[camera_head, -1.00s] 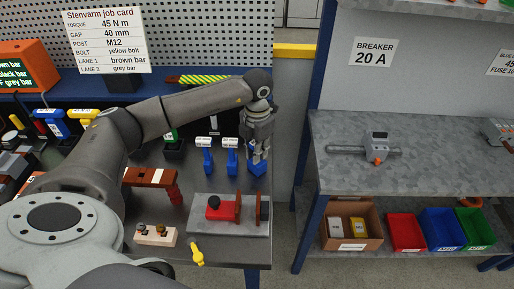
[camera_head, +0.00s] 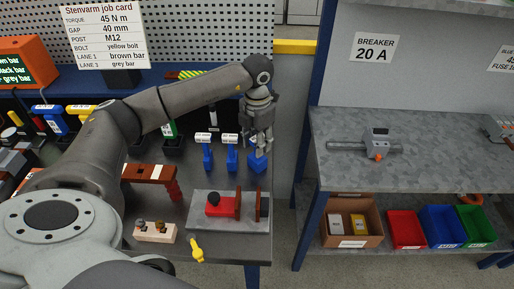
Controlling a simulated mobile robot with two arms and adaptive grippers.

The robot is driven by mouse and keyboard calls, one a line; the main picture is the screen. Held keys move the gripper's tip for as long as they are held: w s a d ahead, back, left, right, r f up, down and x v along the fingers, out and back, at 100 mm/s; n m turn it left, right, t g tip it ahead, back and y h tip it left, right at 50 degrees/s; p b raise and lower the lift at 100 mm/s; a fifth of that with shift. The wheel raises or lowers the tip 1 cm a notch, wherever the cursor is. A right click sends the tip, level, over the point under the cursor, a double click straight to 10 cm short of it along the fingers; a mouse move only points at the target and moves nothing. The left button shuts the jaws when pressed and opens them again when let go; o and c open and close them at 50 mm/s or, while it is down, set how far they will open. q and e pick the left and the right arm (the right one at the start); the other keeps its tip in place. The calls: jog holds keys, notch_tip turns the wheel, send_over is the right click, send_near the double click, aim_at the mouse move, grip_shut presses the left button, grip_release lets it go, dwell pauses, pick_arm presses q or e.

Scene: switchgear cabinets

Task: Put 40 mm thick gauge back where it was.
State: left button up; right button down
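My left gripper (camera_head: 260,147) points down at the right end of a row of blue gauges on the dark bench. Its fingers are at a blue piece (camera_head: 258,163), whose upper part they hide. I cannot tell whether they are closed on it or just around it, nor whether it rests on the bench. Two similar blue gauges with white labels, one on the left (camera_head: 206,152) and one in the middle (camera_head: 231,154), stand upright beside it. Their label text is too small to read. My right gripper is not in view.
A grey plate (camera_head: 228,224) with a red block and brown uprights lies in front of the gripper. A job card (camera_head: 104,38) reads gap 40 mm. A brown bridge (camera_head: 150,173) stands left. The grey shelf (camera_head: 420,165) at right holds a caliper-like tool (camera_head: 376,144).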

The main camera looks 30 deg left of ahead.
pick_arm(q)
notch_tip(320, 180, up, 9)
jog(key=shift+d+r+b, duration=0.1)
jog(key=shift+r+b, duration=0.05)
jog(key=shift+b, duration=1)
jog(key=shift+r, duration=0.3)
jog(key=shift+f, duration=0.1)
